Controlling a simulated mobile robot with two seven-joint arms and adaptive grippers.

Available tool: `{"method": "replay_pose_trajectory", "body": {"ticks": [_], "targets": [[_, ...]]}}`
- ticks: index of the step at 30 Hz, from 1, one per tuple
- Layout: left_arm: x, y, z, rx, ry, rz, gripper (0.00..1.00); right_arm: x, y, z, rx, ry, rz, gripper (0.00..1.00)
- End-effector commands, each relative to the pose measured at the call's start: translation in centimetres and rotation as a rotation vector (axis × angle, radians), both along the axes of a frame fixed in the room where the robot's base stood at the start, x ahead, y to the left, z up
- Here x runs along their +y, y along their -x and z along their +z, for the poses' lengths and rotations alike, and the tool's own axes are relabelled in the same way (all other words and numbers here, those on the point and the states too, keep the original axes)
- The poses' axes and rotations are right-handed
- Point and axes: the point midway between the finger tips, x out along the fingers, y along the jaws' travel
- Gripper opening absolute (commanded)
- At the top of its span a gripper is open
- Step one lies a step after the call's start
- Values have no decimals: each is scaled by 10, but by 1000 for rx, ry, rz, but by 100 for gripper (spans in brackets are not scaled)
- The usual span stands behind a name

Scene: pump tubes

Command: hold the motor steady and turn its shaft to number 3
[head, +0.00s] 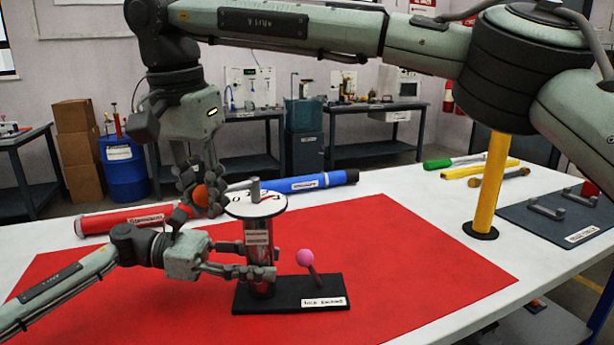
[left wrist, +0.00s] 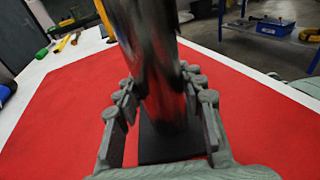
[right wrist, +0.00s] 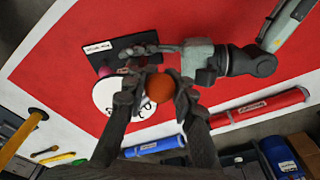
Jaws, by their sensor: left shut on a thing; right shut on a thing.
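The motor (head: 258,239) is an upright shiny metal cylinder on a black base (head: 285,303). My left gripper (head: 262,268) is shut around its body from the left; the left wrist view shows fingers on both sides of the cylinder (left wrist: 152,55). On top is a white numbered dial (head: 240,207) with a grey crank (head: 254,186). My right gripper (head: 197,190) is shut on an orange ball knob (head: 203,196), left of the dial. The knob also shows between the fingers in the right wrist view (right wrist: 159,88). Fingers partly hide the dial, and I cannot tell which number the crank marks.
A pink-balled lever (head: 306,259) rises from the base's right side. A red tube (head: 110,221) and a blue tube (head: 310,182) lie behind. A yellow post (head: 490,185) stands at the right. The red mat (head: 410,250) is clear right of the base.

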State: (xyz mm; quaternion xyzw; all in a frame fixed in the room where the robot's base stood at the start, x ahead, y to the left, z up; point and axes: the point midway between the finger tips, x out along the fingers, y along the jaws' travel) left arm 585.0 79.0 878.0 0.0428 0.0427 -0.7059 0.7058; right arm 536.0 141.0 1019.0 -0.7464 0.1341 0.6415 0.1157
Motion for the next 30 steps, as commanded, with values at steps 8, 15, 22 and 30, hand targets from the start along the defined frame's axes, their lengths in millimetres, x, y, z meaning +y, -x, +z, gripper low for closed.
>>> {"method": "replay_pose_trajectory", "body": {"ticks": [8, 15, 22, 30], "targets": [[0, 0, 2, -2, 3, -1, 2, 5, -8, -1, 0, 2, -118, 0], [0, 0, 2, -2, 3, 0, 2, 6, -10, 0, -1, 1, -141, 0], [0, 0, 2, -2, 3, 0, 2, 6, -10, 0, -1, 1, -147, 0], [0, 0, 1, -2, 2, 0, 2, 6, -10, 3, -1, 0, -146, 0]]}}
